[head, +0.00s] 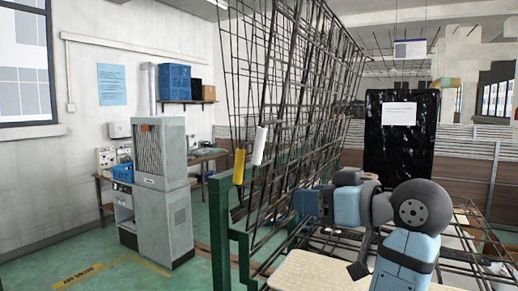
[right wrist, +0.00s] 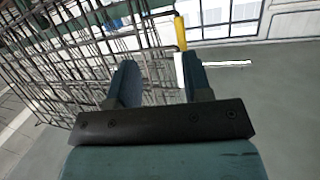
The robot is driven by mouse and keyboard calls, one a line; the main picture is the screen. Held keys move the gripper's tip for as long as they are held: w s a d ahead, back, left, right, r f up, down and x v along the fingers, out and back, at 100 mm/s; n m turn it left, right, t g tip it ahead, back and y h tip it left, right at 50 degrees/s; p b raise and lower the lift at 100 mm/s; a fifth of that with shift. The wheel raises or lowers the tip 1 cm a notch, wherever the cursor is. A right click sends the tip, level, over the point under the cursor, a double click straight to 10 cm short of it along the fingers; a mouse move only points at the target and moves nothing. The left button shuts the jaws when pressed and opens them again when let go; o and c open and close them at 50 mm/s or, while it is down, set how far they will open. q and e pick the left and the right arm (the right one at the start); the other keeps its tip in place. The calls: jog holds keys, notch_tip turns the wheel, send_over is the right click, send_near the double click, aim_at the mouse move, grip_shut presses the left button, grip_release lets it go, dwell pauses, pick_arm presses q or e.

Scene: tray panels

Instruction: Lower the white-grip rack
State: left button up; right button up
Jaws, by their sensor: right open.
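The white grip (head: 259,146) is on the lower front end of a steep, raised wire rack (head: 300,80). A yellow grip (head: 239,166) hangs just left of it on a neighbouring rack. My right gripper (head: 300,205) is to the right of and below the white grip, apart from it. In the right wrist view its two fingers (right wrist: 159,65) are spread with nothing held. There the white grip (right wrist: 179,70) shows beyond the fingers, near the right fingertip, which partly covers it. The yellow grip (right wrist: 180,33) is above it. My left gripper is not in view.
A green post frame (head: 220,230) stands below the raised racks. Flat wire racks with a pale panel (head: 320,272) lie beneath my right arm. A grey machine cabinet (head: 163,190) stands left, with green floor (head: 200,270) clear around it.

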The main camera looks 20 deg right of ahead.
jog(key=n+t+y, duration=0.1)
jog(key=y, duration=0.1)
send_near(260, 152)
jog(key=v, duration=0.3)
jog(key=p+x, duration=0.1)
jog(key=x, duration=0.3)
jog(key=p+x, duration=0.1)
jog(key=x, duration=0.3)
jog(key=p+x, duration=0.1)
jog(key=x, duration=0.3)
jog(key=shift+w+d+r, duration=0.1)
jog(key=shift+w+r, duration=0.05)
jog(key=shift+r, duration=0.2)
jog(key=shift+w+a, duration=0.3)
jog(key=shift+w, duration=0.25)
jog(key=shift+w+f, duration=0.1)
jog(key=shift+w, duration=0.05)
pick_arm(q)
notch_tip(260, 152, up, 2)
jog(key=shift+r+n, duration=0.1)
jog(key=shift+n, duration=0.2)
pick_arm(e)
jog(key=shift+c, duration=0.2)
jog(key=c, duration=0.7)
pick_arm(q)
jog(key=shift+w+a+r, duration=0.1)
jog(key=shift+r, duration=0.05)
pick_arm(e)
grip_shut()
